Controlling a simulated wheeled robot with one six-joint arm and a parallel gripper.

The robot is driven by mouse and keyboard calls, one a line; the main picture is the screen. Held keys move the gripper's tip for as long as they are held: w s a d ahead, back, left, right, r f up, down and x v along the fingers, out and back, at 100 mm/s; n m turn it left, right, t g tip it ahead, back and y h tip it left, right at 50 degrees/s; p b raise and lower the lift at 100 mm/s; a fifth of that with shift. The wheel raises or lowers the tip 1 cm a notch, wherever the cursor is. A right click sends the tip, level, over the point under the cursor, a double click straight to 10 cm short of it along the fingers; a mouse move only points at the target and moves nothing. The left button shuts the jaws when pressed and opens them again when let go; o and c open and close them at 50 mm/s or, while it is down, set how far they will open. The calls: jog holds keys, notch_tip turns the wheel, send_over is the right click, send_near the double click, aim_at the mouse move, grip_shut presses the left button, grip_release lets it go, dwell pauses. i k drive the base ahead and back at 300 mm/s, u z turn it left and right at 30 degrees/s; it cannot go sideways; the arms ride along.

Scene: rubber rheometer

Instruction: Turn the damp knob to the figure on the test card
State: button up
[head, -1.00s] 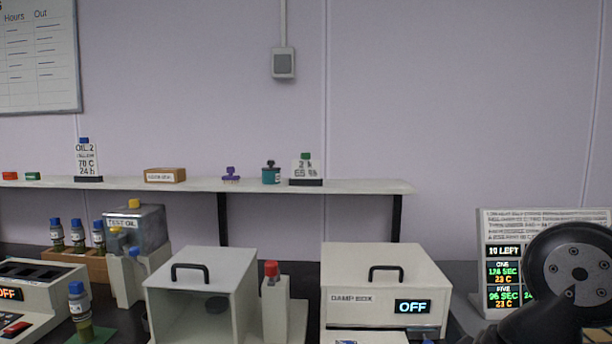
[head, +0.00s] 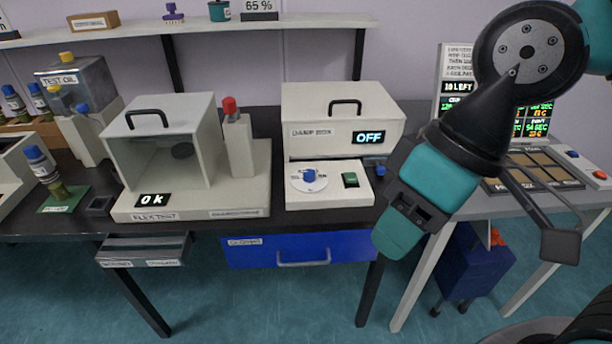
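The damp box (head: 340,103) is a cream cabinet with a black handle on top and a display (head: 368,137) reading OFF. The damp knob (head: 309,175) is a small blue knob on a white dial on its front ledge; its setting is too small to read. A green switch (head: 350,180) sits to its right. The test card (head: 259,6) on the shelf is cut off at the top and shows 65 %.
The flex test chamber (head: 160,150), displaying Ok, stands left of the damp box, with a red-capped post (head: 237,140) between them. A second table (head: 462,206) with a sample tray (head: 545,168) and a display board is behind my arm. A blue drawer (head: 300,252) is below.

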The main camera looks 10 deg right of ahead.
aim_at(309, 177)
jog(key=u, duration=1.35)
jog(key=i, duration=0.7)
jog(key=z, duration=1.6)
